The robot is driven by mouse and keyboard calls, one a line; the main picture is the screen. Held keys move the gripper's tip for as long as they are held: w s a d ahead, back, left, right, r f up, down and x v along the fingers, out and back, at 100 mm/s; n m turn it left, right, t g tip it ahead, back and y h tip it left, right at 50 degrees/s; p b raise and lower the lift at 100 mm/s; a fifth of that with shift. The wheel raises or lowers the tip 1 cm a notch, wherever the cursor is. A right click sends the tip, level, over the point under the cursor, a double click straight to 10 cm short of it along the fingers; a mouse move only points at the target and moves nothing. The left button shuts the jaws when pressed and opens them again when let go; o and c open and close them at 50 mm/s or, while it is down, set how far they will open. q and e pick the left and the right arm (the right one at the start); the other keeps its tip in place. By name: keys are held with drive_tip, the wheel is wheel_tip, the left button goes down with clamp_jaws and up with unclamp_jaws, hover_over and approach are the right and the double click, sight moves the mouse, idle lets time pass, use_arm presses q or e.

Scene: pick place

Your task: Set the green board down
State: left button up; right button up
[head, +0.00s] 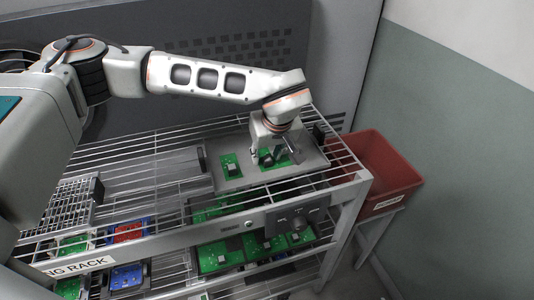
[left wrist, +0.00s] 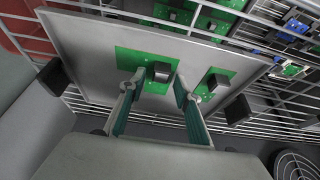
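A green board (head: 266,165) with a dark block on it lies on the grey tray (head: 240,183), under my left gripper (head: 279,157). In the left wrist view this green board (left wrist: 128,58) looks flat on the tray (left wrist: 80,45). The left fingers (left wrist: 158,82) are spread on either side of its dark block (left wrist: 161,72), with gaps visible, so the gripper looks open. A second green board (head: 231,166) lies beside it on the same tray; it also shows in the left wrist view (left wrist: 221,75). My right gripper is in neither view.
The tray rests on a wire rack (head: 150,165) with a front rail. Lower shelves hold several green boards (head: 220,257) and blue and red ones (head: 127,233). A red bin (head: 385,170) stands right of the rack, near the wall.

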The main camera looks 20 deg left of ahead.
use_arm(q)
drive_tip(key=shift+r, duration=0.25)
drive_tip(key=v, duration=1.1)
drive_tip(key=shift+r+b, duration=0.3)
drive_tip(key=shift+r, duration=0.1)
drive_tip(key=shift+s+d, duration=0.1)
